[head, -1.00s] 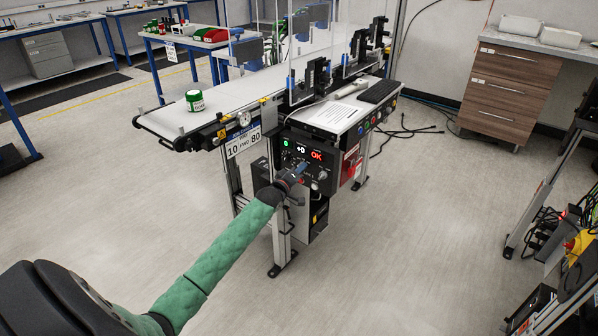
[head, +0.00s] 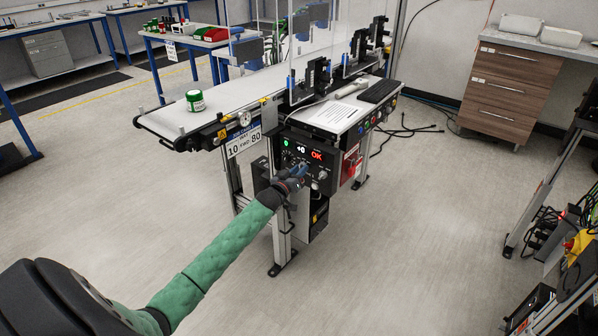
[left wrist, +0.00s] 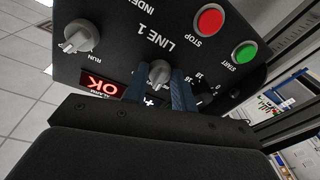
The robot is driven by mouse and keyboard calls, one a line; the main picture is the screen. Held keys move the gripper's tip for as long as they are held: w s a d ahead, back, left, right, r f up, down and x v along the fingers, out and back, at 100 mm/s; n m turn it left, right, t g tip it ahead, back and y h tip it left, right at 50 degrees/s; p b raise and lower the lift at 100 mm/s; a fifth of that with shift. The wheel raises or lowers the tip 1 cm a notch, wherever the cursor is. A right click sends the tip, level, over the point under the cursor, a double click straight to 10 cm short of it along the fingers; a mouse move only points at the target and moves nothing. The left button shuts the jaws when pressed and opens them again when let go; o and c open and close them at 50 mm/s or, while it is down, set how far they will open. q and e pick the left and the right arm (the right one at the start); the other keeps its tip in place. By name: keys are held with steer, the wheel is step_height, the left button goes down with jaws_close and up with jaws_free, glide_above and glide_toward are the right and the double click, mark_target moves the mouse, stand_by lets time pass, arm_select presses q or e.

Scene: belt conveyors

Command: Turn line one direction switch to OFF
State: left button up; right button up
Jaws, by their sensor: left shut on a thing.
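The line 1 control panel (head: 311,163) is a black box on the near end of the conveyor. My left gripper (head: 300,170) is at the panel's front. In the left wrist view my left gripper (left wrist: 164,80) has its two blue fingers shut around a grey knob (left wrist: 159,70) below the "LINE 1" lettering. The fingers partly hide the knob and its labels, so I cannot read its setting. Another grey knob (left wrist: 78,38), beside the word RUN, is free of the fingers. My right gripper is in neither view.
A red STOP button (left wrist: 208,20) and a green START button (left wrist: 245,53) are close to the held knob. A green-labelled jar (head: 195,101) stands on the conveyor belt (head: 165,122).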

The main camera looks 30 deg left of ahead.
arm_select(q)
steer(key=shift+m, duration=0.6)
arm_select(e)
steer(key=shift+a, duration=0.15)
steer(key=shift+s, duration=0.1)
arm_select(q)
steer(key=o, duration=1)
steer(key=shift+s, duration=0.1)
steer(key=s+b, duration=0.1)
steer(key=s, duration=0.6)
steer(key=shift+s+f, duration=0.35)
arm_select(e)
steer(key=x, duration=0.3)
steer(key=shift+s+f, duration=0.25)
